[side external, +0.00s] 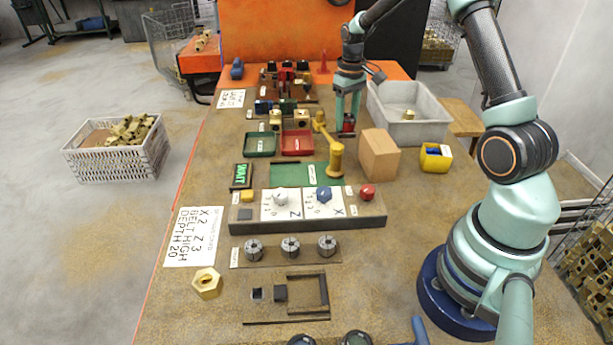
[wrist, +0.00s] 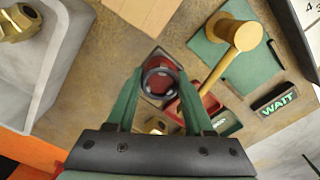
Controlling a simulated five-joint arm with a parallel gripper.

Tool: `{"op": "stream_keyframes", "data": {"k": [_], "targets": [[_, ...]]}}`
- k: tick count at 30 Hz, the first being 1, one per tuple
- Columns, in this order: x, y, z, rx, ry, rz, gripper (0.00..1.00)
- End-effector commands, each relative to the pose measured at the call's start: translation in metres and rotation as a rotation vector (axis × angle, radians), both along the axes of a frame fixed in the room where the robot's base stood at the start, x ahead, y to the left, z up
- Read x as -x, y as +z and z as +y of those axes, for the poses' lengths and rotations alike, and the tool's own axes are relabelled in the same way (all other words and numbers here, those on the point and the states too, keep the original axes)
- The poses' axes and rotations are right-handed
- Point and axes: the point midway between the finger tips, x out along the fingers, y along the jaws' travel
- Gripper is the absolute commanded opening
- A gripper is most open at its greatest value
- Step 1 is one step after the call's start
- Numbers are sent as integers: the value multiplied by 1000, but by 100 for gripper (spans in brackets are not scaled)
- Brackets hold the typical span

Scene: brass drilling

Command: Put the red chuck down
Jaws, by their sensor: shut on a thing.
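My gripper (side external: 348,122) is at the far right part of the bench, fingers pointing down. It is shut on the red chuck (wrist: 160,82), a short red cylinder with a dark round opening, seen between the two green fingers in the wrist view. In the side view the chuck (side external: 349,124) is a small red patch low between the fingers, partly hidden by them. A dark square shape (wrist: 150,98) shows under or around the chuck in the wrist view. I cannot tell whether the chuck touches what lies below it.
A brown box (side external: 379,154) and a grey bin (side external: 430,132) stand to the right of my gripper. Red (side external: 297,151) and green trays (side external: 260,152) lie to the left. A green mat (side external: 290,174) is nearer.

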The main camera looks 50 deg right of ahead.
Motion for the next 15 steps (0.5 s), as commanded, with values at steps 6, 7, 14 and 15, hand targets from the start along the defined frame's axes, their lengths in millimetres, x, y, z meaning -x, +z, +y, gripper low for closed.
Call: {"op": "stream_keyframes", "data": {"k": [6,7,14,15], "targets": [[-1,-15,0,1,0,-3,0],[-1,-17,0,1,0,-2,0],[0,-45,0,0,0,1,0],[0,-50,0,0,0,1,0]]}}
